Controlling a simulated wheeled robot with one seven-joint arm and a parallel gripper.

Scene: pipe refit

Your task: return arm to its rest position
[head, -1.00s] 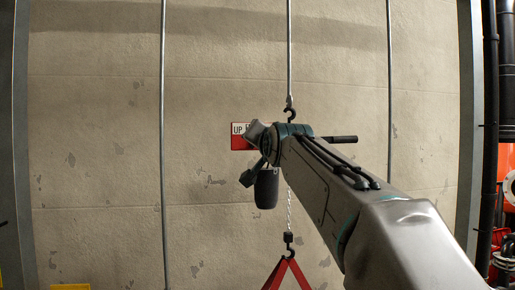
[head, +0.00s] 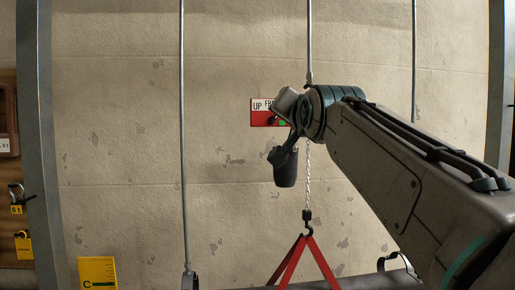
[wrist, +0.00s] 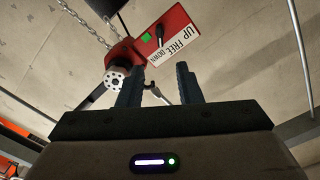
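My arm (head: 405,165) reaches in from the lower right of the head view, its far end in front of the wall. My gripper (wrist: 158,82) shows in the wrist view with its two dark fingers apart and nothing held between them. Beyond the fingers is a red control box (wrist: 185,22) with an "UP FREE DOWN" label, a black lever and a green patch. In the head view the box (head: 258,117) is partly hidden behind the end of my arm. I cannot make out the fingers in the head view.
A chain (head: 308,185) hangs beside my arm's end, with a hook and red sling (head: 290,265) below. Thin vertical rods (head: 182,130) stand before the wall. A yellow "C" plate (head: 98,272) is at lower left. A board (head: 12,200) with yellow tags is at far left.

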